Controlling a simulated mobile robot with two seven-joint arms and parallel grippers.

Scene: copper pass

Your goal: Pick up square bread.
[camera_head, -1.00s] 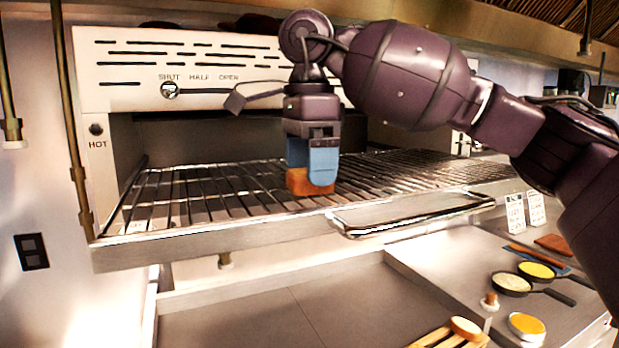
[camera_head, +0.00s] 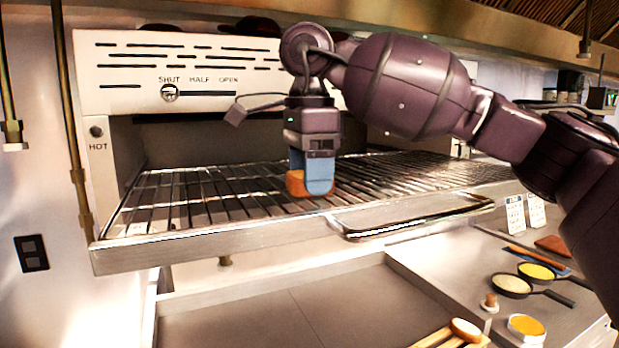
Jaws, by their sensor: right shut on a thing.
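The square bread (camera_head: 295,184) is an orange-brown piece at the wire rack (camera_head: 200,195) of the oven. My right gripper (camera_head: 312,176), with blue fingers, points down and is shut on the bread. The fingers hide much of the bread, which shows mainly at their left. I cannot tell whether the bread touches the rack or is just above it. My left gripper is not in view.
The oven front (camera_head: 220,72) stands behind my right gripper. A metal handle (camera_head: 410,215) juts from the rack's front edge. Below right are small pans (camera_head: 512,285), an orange-filled bowl (camera_head: 526,326) and a round bread piece (camera_head: 466,329) on a wooden rack.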

